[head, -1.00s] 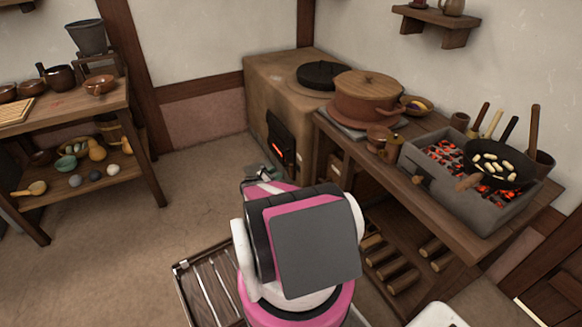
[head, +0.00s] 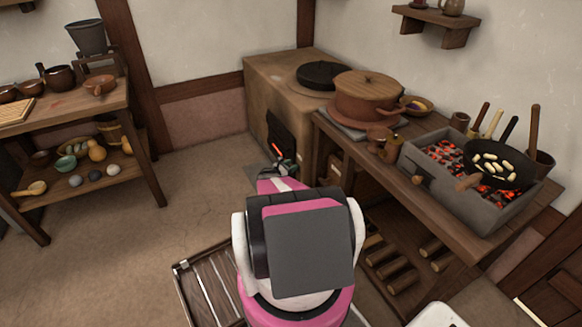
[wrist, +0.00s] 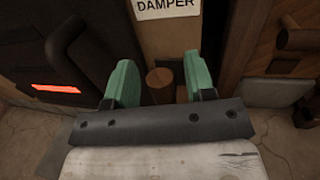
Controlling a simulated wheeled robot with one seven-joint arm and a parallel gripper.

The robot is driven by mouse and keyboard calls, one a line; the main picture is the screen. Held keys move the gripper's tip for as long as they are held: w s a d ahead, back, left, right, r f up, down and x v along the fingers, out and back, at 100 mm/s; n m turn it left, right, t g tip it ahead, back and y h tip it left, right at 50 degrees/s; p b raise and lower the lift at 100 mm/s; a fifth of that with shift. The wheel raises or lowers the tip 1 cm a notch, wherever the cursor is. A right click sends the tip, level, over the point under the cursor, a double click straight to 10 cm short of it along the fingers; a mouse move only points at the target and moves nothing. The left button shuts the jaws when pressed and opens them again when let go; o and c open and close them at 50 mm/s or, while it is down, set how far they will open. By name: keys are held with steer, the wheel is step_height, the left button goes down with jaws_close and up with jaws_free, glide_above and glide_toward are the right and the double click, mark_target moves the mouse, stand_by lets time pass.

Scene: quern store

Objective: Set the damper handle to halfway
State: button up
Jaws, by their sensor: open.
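The clay stove (head: 258,88) stands in the corner in the head view, with a dark firebox door (head: 280,132) on its front. In the wrist view, a white label reading DAMPER (wrist: 166,7) is above a round wooden knob (wrist: 160,78), which looks like the end of the damper handle. My gripper (wrist: 161,80) is open, its green fingers on either side of the knob and apart from it. My gripper also shows in the head view (head: 285,165) in front of the stove. The handle itself cannot be made out in the head view.
Glowing embers show through a slot (wrist: 55,88) left of my gripper. A wooden bench (head: 425,200) with a lidded pot (head: 365,100) and brazier (head: 470,185) stands right of the stove.

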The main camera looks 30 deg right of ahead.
jaws_close()
steer(key=shift+w+a, duration=0.15)
steer(key=shift+a, duration=1.85)
jaws_free()
steer(key=a, duration=1)
steer(key=shift+s+a, duration=0.35)
steer(key=shift+s, duration=0.1)
